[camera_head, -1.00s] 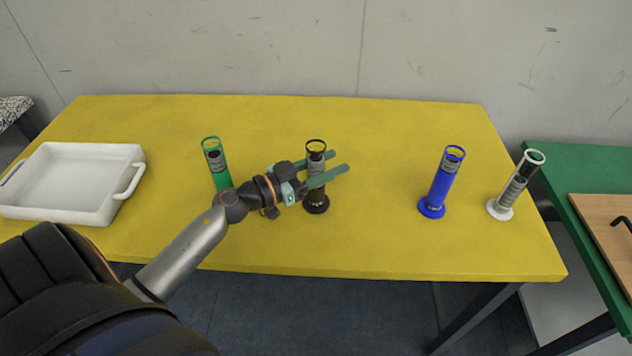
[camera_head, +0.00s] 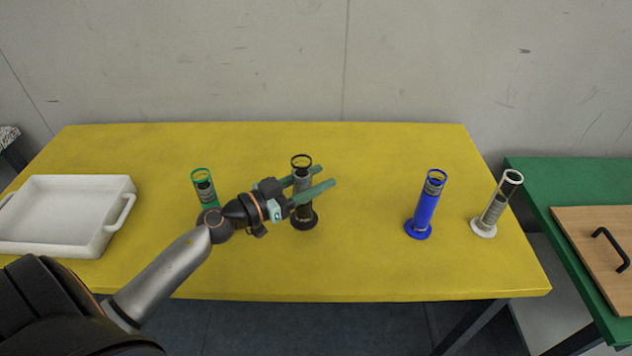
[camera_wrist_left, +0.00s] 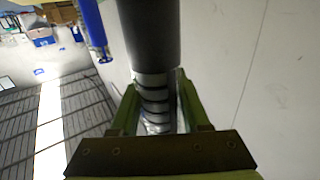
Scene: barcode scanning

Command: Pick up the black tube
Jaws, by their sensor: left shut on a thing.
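The black tube (camera_head: 304,213) is upright over the left half of the yellow table, its base seeming slightly above the surface. My left gripper (camera_head: 317,181) is shut around its upper body, with one green finger on each side. In the left wrist view the tube (camera_wrist_left: 149,35) runs between the two fingers (camera_wrist_left: 157,110), its striped grey section level with them. The fingers hide part of the tube in the head view. My right gripper is not in view.
A green tube (camera_head: 203,190) stands left, partly hidden by my arm. A blue tube (camera_head: 425,210) and a white tube (camera_head: 492,212) stand right. A white tray (camera_head: 120,222) is at the table's left. A green table (camera_head: 534,180) holds a wooden board (camera_head: 586,248).

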